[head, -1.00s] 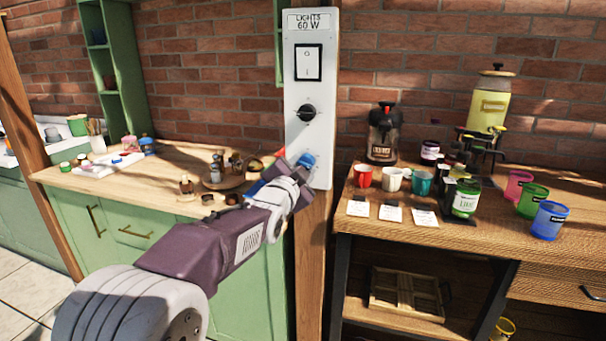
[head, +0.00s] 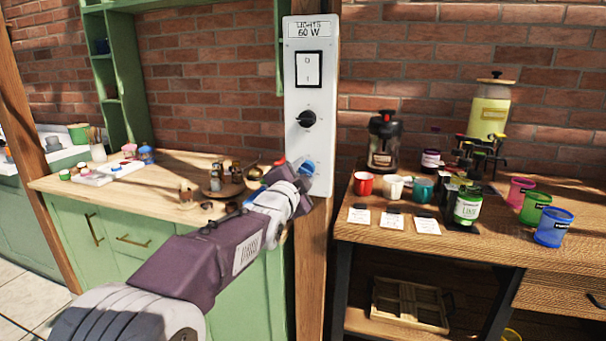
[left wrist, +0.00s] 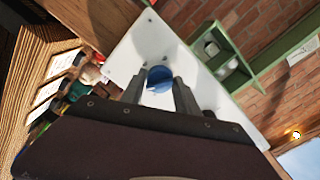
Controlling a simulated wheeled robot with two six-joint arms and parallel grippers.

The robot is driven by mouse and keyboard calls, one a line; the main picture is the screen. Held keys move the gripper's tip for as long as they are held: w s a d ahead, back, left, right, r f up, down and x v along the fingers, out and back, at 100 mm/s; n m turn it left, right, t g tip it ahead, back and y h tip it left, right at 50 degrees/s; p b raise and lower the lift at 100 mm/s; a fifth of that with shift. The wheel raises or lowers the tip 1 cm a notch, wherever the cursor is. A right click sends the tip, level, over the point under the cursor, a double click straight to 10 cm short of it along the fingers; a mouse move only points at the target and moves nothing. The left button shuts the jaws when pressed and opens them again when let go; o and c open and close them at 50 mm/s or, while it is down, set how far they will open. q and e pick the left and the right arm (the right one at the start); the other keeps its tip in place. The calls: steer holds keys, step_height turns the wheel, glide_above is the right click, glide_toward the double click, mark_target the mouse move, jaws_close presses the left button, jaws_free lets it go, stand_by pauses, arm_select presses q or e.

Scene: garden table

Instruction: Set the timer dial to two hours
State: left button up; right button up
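A tall white panel (head: 323,80) on the wooden post carries a label reading "LIGHTS 60 W", a rocker switch (head: 309,69), a black dial (head: 306,119) with a pointer, and a blue knob (head: 307,169) low down. Which of the two is the timer dial I cannot read; their marks are too small. My left gripper (head: 299,174) is at the blue knob. In the left wrist view, its two fingers (left wrist: 159,88) stand apart on either side of the blue knob (left wrist: 160,76). Whether they touch it I cannot tell. My right gripper is out of view.
Left of the post is a green cabinet's wooden counter (head: 120,177) with jars and a round tray. To the right, a wooden table (head: 480,225) holds cups, cards, bottles, a dispenser (head: 489,107) and coloured tumblers. The space before the panel's upper part is clear.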

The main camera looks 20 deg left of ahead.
arm_select(q)
steer(key=o, duration=0.4)
steer(key=shift+s, duration=0.1)
steer(key=s, duration=0.9)
steer(key=shift+a, duration=0.15)
steer(key=shift+w, duration=0.1)
